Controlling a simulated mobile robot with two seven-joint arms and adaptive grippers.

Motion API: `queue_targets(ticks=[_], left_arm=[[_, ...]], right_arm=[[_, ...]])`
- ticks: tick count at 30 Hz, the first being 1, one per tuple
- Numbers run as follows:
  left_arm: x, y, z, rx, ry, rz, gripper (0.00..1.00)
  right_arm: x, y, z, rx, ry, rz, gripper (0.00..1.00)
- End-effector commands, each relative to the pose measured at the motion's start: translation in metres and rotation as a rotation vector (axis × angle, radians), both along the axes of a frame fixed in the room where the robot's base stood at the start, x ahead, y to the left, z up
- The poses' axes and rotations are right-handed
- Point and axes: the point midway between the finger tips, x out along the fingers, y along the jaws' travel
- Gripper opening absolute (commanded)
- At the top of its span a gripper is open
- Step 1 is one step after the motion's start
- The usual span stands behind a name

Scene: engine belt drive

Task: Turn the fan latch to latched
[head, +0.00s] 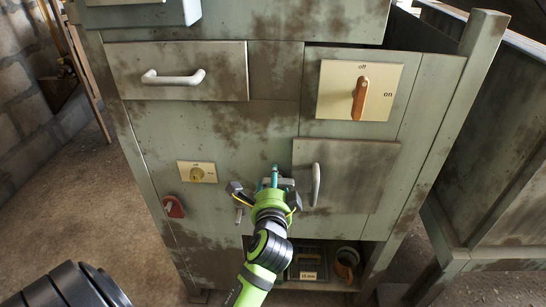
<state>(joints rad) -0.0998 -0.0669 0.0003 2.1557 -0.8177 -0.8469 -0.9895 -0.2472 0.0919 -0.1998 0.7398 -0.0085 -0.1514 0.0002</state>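My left gripper (262,186) is in front of the middle of the pale green cabinet (270,130), at the end of a green and black arm. Its dark finger parts stand apart on either side of a small teal piece (274,174). I cannot tell whether that piece is on the gripper or the cabinet, and the contact area is partly hidden. A short grey lever (240,214) shows just left of the wrist. No part is readably marked as the fan latch. My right gripper is not in view.
A grey door (350,175) with a pale handle (316,184) is close right of the gripper. An orange switch handle (360,98), a yellow knob (197,174), a red piece (173,207) and a drawer (175,88) share the front. An open shelf (315,285) holds items below.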

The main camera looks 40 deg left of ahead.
Motion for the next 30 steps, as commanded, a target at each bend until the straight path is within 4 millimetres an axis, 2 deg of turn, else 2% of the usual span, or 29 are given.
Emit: queue_targets(ticks=[1, 4, 10, 11, 17, 30], left_arm=[[-0.003, -0.004, 0.092, 0.025, -0.223, -0.031, 0.37], [-0.003, -0.004, 0.096, 0.024, -0.221, -0.032, 0.37], [-0.003, -0.003, 0.096, 0.025, -0.22, -0.029, 0.37], [0.0, 0.001, 0.012, -0.005, 0.014, 0.012, 0.37], [-0.006, -0.003, 0.011, -0.005, 0.017, 0.01, 0.37], [-0.033, -0.02, 0.007, -0.01, 0.022, 0.01, 0.37]], right_arm=[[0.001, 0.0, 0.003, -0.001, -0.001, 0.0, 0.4], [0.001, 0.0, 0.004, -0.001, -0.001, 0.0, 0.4], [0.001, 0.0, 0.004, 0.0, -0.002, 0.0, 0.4], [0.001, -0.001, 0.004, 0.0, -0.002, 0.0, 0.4], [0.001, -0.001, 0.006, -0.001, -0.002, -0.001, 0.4], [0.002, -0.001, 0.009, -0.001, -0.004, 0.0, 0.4]])
